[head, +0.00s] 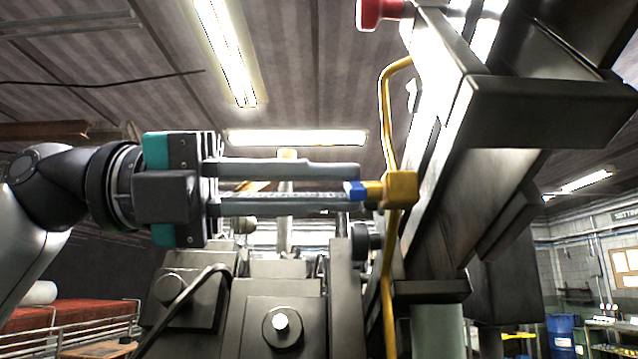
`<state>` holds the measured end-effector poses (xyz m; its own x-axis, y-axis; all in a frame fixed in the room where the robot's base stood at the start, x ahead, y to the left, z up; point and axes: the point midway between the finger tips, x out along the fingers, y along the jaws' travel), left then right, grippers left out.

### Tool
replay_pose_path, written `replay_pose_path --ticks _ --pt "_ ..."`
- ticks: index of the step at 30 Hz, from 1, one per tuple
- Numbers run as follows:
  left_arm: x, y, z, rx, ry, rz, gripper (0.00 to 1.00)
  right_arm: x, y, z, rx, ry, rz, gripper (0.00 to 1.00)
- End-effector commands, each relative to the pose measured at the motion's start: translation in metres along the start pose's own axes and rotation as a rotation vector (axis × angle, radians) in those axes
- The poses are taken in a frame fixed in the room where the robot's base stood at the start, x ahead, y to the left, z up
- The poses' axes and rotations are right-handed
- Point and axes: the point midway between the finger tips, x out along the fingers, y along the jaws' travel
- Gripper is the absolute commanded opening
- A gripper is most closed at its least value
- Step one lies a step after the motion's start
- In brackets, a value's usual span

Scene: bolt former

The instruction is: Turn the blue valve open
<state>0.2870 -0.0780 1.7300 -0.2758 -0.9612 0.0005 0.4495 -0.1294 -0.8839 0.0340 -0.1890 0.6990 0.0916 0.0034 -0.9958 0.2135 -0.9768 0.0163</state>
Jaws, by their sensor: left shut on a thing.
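The blue valve (355,190) is a small blue handle on a brass fitting (400,188), which sits on a yellow pipe on the machine. My left gripper (352,188) reaches in from the left with two long grey fingers, one above the other. Its fingertips are at the blue handle, and the gripper is shut on it. The fingertips cover part of the handle, so its full shape and turn angle are hard to tell. My right gripper is not in view.
The yellow pipe (388,110) runs up and down beside the machine's large dark metal frame (545,112) on the right. A red knob (376,12) is at the top. Grey machine blocks (272,305) stand below my left gripper. A blue barrel (561,335) is far right.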

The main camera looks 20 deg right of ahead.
Motion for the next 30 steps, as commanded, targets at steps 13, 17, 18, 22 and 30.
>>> replay_pose_path --ticks 13,17,18,22,30 --pt "0.0 -0.005 -0.001 0.364 0.0 0.002 0.0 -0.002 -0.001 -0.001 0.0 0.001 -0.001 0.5" --pt "0.0 -0.007 -0.002 0.487 0.001 0.002 0.0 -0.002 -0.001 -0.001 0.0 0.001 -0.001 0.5" --pt "0.0 -0.007 -0.002 0.526 0.002 0.002 0.0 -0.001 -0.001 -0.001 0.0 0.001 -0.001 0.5" --pt "0.0 -0.009 -0.004 0.648 0.003 0.001 0.0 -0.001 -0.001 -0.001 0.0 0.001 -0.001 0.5" --pt "0.0 -0.011 -0.006 0.874 0.003 0.001 0.0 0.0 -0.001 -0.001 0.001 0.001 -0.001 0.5"
